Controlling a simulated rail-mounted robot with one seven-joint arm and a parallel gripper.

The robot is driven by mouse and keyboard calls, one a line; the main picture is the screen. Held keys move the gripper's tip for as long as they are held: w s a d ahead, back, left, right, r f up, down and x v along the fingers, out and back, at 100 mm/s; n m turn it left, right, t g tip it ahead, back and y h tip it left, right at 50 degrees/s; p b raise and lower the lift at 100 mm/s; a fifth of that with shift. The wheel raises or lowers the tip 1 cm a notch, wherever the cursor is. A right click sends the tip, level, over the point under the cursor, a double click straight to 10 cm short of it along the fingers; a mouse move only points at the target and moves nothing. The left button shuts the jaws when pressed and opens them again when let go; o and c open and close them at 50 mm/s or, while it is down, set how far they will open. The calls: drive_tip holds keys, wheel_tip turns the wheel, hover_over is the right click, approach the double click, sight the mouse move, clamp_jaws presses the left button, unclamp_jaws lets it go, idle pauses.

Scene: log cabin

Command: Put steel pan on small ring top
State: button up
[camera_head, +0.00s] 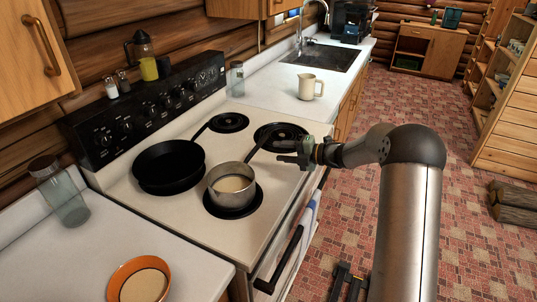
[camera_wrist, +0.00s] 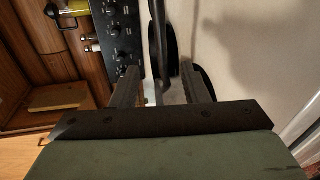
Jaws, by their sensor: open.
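The steel pan (camera_head: 232,183), a small saucepan with pale contents, sits on the front left ring of the stove. Its dark handle (camera_head: 262,143) slants up to the right, towards the front right ring. The small ring (camera_head: 229,122) at the back right is bare. My gripper (camera_head: 288,160) is open above the stove's front right part, close to the handle and right of the pan. In the wrist view, a dark bar, apparently a handle (camera_wrist: 158,45), shows in the gap between my fingers (camera_wrist: 160,88). Contact cannot be told.
A black skillet (camera_head: 168,166) stands on the back left ring, its handle pointing towards the small ring. The front right ring (camera_head: 281,137) is bare. A cream jug (camera_head: 310,87) and a glass jar (camera_head: 237,79) stand beyond the stove. An orange bowl (camera_head: 139,281) is at the near left.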

drive_tip(key=d+r+m+t+h, duration=0.4)
drive_tip(key=r+m+t+h, duration=0.15)
drive_tip(key=r+m, duration=0.2)
drive_tip(key=s+d+r+m+h, duration=0.1)
drive_tip(key=s+d+m+h, duration=0.5)
drive_tip(key=s+m+h, duration=0.3)
drive_tip(key=s+f+m+g, duration=0.2)
drive_tip(key=s+m, duration=0.3)
drive_tip(key=s, duration=0.6)
drive_tip(key=s+a+f+m+g, duration=0.1)
drive_tip(key=s+m+g, duration=0.4)
drive_tip(key=s, duration=0.7)
drive_tip(key=s+f+m+g, duration=0.3)
drive_tip(key=s+m+g, duration=0.1)
drive_tip(key=s, duration=0.8)
drive_tip(key=shift+a+f+m, duration=0.3)
drive_tip(key=shift+m, duration=0.35)
